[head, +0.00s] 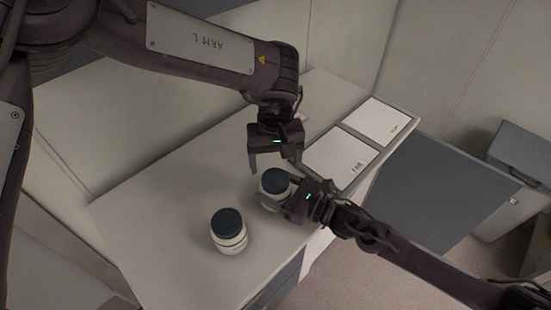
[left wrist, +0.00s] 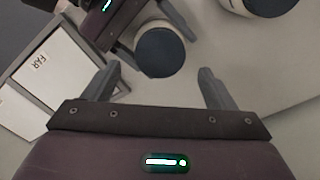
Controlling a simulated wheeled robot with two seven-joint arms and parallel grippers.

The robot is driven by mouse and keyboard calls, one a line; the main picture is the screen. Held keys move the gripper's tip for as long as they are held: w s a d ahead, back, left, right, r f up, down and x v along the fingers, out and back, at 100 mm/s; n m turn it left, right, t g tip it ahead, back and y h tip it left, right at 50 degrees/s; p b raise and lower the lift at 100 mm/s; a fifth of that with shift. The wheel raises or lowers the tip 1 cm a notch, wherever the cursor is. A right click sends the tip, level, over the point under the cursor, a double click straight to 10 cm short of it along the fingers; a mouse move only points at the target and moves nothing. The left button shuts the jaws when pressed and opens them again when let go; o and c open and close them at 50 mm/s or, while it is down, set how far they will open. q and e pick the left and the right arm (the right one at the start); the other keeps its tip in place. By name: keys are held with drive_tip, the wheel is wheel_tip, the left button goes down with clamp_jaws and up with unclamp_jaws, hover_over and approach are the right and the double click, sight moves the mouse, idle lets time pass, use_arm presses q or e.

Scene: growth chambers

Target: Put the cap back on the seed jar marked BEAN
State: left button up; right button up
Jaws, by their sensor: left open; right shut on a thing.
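A white jar (head: 269,202) with a dark blue top (head: 276,181) stands upright on the bench, its marking not readable. My right gripper (head: 290,204) is shut on this jar's body from the right. My left gripper (head: 275,170) is open and empty, pointing down just above the jar's dark top. In the left wrist view the dark top (left wrist: 160,51) lies just beyond and between my open left fingertips. A second white jar (head: 231,245) with a dark blue top (head: 227,222) stands nearer the front left. No loose cap shows apart from these tops.
A pale panel marked FAR (head: 340,157) and another pale panel (head: 377,125) lie at the bench's right end. A wall (head: 190,105) runs behind the bench. The bench top (head: 160,215) is clear left of the jars. A grey case (head: 520,150) stands far right.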

use_arm(q)
drive_tip(key=n, duration=0.6)
drive_tip(key=shift+d+r+n, duration=0.15)
drive_tip(key=shift+d+n, duration=0.05)
drive_tip(key=shift+n, duration=0.1)
drive_tip(key=n, duration=0.4)
drive_tip(key=shift+d+r+n, duration=0.1)
drive_tip(key=shift+r+n, duration=0.05)
drive_tip(key=shift+n, duration=0.25)
drive_tip(key=n, duration=0.4)
drive_tip(key=shift+r+n, duration=0.15)
drive_tip(key=shift+n, duration=0.15)
drive_tip(key=n, duration=0.4)
drive_tip(key=shift+r+n, duration=0.15)
drive_tip(key=shift+n, duration=0.25)
drive_tip(key=n, duration=0.4)
drive_tip(key=shift+r+n, duration=0.2)
drive_tip(key=shift+n, duration=0.2)
drive_tip(key=n, duration=0.7)
drive_tip(key=shift+r, duration=0.3)
drive_tip(key=n, duration=0.4)
drive_tip(key=shift+r, duration=0.2)
drive_tip(key=n, duration=0.6)
drive_tip(key=shift+a+r+n, duration=0.3)
drive_tip(key=shift+a, duration=0.05)
